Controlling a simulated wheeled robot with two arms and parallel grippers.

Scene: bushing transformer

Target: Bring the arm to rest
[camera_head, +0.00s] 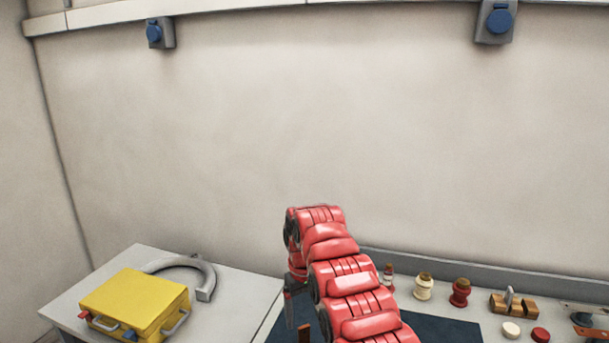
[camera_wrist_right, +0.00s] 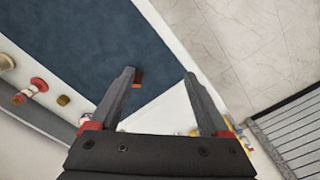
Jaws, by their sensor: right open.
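My red right arm rises from the bottom of the head view and bends over the table. Its gripper (camera_head: 293,305) points down at the arm's left side, partly hidden. In the right wrist view the two dark fingers (camera_wrist_right: 159,77) are spread apart with nothing between them. They hang above the edge of the dark blue mat (camera_wrist_right: 75,45) and a pale surface. A small brown-orange piece (camera_wrist_right: 138,78) shows beside the left finger, and I cannot tell whether it touches. My left gripper is not in view.
A yellow case (camera_head: 135,303) and a grey curved part (camera_head: 205,280) are on the left table. On the right table stand a cream bushing (camera_head: 423,288), a red bushing (camera_head: 460,292), a wooden holder (camera_head: 513,305) and small caps (camera_head: 511,330). A bare wall (camera_head: 250,130) stands behind.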

